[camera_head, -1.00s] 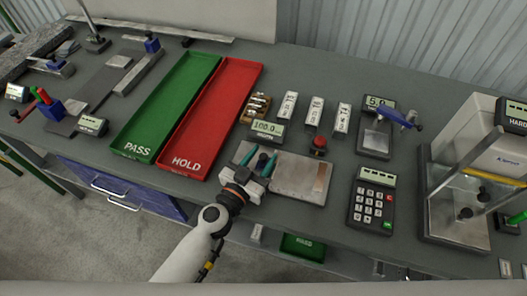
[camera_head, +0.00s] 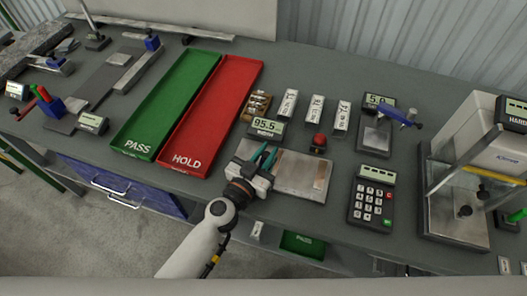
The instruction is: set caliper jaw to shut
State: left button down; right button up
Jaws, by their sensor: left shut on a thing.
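My left gripper (camera_head: 265,159), with teal fingers, is shut on the caliper jaw at the left end of a metal plate (camera_head: 300,174). The fingers and wrist largely hide the jaw, so its exact shape and gap cannot be told. A grey readout box (camera_head: 267,128) just behind the fingers shows 95.5. My right gripper is not in view.
A green PASS tray (camera_head: 165,103) and a red HOLD tray (camera_head: 212,115) lie left of the gripper. A red knob (camera_head: 319,140) stands behind the plate. A keypad (camera_head: 371,200) and a glass-sided machine (camera_head: 465,185) stand to the right.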

pick_arm(q)
jog(key=s+d, duration=0.1)
jog(key=d, duration=0.2)
jog(key=s+d, duration=0.1)
jog(key=d, duration=0.2)
jog(key=s+d+p, duration=0.1)
jog(key=d, duration=0.2)
jog(key=shift+d, duration=0.15)
jog(key=c, duration=1.5)
grip_release()
jog(key=shift+o, duration=1.1)
jog(key=shift+d, duration=0.15)
jog(key=shift+s, duration=0.1)
